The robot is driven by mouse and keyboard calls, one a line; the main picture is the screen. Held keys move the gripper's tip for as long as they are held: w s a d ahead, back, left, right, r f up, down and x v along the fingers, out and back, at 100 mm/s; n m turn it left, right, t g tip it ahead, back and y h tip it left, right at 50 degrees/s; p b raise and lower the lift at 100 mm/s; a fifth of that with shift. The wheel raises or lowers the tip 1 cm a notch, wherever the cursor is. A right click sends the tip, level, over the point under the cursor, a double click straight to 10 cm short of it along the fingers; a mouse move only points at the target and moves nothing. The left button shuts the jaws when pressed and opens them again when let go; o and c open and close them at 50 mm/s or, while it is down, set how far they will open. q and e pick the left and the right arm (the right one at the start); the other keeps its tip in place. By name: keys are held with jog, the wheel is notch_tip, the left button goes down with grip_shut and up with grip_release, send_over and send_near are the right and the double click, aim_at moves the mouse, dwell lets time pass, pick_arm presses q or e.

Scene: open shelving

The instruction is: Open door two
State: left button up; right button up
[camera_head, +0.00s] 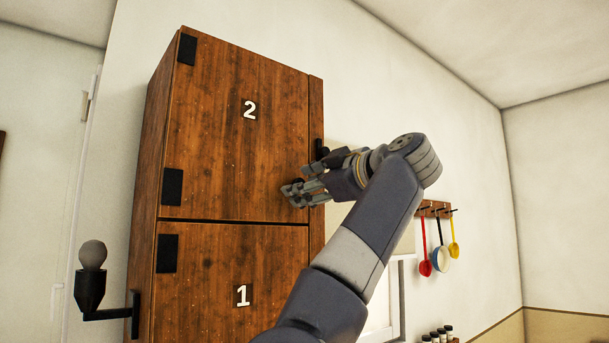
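My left gripper is not in view.
Door one (205,285), marked 1, is below and looks closed. A wall lamp (91,280) sticks out at the lower left. Ladles and spoons hang from a rack (434,209) at right, with small jars (438,335) below.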

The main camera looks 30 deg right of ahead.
jog(key=shift+r, duration=0.1)
jog(key=shift+w, duration=0.2)
jog(key=c, duration=0.6)
grip_shut()
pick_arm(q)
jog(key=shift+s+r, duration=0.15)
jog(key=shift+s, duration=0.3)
